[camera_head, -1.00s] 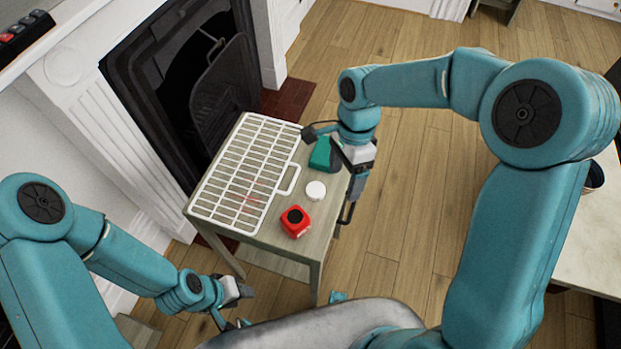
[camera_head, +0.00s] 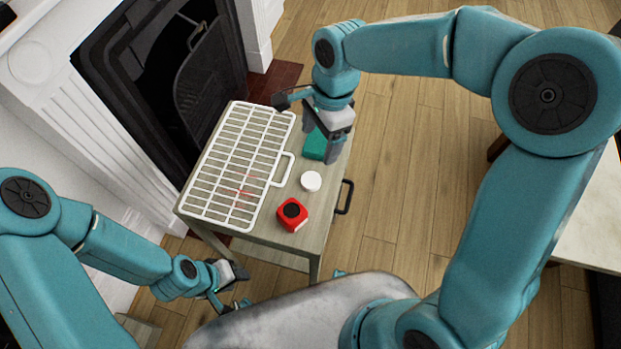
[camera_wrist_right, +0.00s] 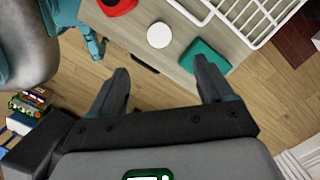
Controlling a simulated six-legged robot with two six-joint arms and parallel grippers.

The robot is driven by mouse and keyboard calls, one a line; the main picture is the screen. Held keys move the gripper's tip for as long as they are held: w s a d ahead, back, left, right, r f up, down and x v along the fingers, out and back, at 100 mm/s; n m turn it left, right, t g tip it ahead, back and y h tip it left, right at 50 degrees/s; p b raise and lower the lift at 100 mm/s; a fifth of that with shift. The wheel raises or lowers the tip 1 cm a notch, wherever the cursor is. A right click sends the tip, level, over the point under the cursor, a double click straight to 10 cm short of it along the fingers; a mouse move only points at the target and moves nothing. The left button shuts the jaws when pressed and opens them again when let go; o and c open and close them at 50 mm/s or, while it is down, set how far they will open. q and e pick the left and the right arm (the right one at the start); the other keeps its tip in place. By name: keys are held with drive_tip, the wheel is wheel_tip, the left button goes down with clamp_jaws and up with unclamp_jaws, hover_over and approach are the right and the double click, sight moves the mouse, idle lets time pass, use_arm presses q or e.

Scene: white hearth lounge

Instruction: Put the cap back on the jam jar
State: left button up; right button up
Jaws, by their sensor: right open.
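A round white disc, which looks like the cap (camera_head: 311,181), lies flat on the small table between a red block-shaped thing with a round dark top (camera_head: 293,213) and a green block (camera_head: 314,145). I cannot tell for sure whether the red thing is the jam jar. My right gripper (camera_head: 322,148) is open and empty above the table, at the green block, partly covering it. In the right wrist view the white cap (camera_wrist_right: 160,35) sits beyond and between the open fingertips (camera_wrist_right: 162,68). My left gripper (camera_head: 235,288) hangs low in front of the table, away from these things.
A white wire rack (camera_head: 283,168) covers the left part of the small table (camera_head: 277,247). A black handle (camera_head: 344,197) sticks out from the table's right side. A fireplace (camera_head: 150,90) stands behind left.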

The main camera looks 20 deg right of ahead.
hover_over(311, 180)
drive_tip(key=f, duration=0.6)
drive_tip(key=d+f, duration=0.1)
drive_tip(key=f, duration=0.2)
drive_tip(key=shift+w+b, duration=0.25)
drive_tip(key=shift+b, duration=0.05)
drive_tip(key=f, duration=0.5)
drive_tip(key=shift+s+a+f, duration=0.1)
drive_tip(key=shift+s+a, duration=0.1)
drive_tip(key=shift+a, duration=0.15)
drive_tip(key=c, duration=1.1)
